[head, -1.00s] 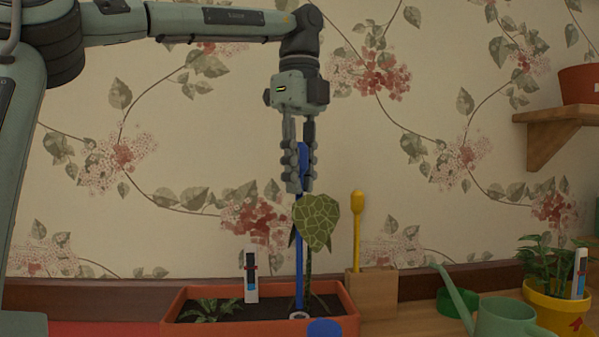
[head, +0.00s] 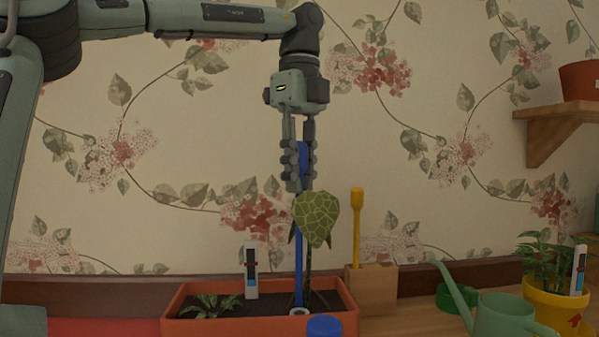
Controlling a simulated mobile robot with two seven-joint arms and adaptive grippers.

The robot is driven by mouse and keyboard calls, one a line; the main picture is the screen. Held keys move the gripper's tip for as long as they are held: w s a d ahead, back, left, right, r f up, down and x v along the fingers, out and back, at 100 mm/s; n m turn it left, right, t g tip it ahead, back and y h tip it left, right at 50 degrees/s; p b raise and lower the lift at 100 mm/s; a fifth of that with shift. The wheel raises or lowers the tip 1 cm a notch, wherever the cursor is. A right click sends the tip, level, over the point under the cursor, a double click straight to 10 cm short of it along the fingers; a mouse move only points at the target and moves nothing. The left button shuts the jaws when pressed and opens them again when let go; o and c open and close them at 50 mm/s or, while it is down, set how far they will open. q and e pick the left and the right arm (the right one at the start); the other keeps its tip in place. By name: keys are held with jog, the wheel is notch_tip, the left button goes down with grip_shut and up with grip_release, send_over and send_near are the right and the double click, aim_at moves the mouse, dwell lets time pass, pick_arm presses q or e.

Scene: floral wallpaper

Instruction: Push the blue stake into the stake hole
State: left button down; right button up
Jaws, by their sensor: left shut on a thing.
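My left gripper (head: 299,178) is shut on the upper part of the blue stake (head: 299,262), which stands upright below the fingers. The stake runs down into the view of the orange planter (head: 250,328). Its lower end is at a small pale ring (head: 299,312) at the planter's front, which looks like the stake hole. I cannot tell how deep the tip sits in it. A plant with a large patterned green leaf (head: 316,220) stands right beside the stake. My right gripper is not in view.
A blue round-topped object (head: 325,326) is at the bottom edge. A white-and-blue marker (head: 251,272) and a small fern (head: 212,304) are in the planter. To the right are a wooden block (head: 372,289) with a yellow tool (head: 357,225), a green watering can (head: 503,315) and a yellow pot (head: 556,302).

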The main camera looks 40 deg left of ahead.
pick_arm(q)
jog(key=shift+p, duration=0.5)
dwell(1.1)
jog(key=shift+f+b, duration=1.1)
jog(key=shift+f, duration=0.55)
jog(key=c, duration=1.3)
grip_release()
jog(key=shift+r, duration=0.1)
notch_tip(320, 180, up, 7)
jog(key=shift+f, duration=0.2)
jog(key=shift+r, duration=0.35)
jog(key=shift+a, duration=0.1)
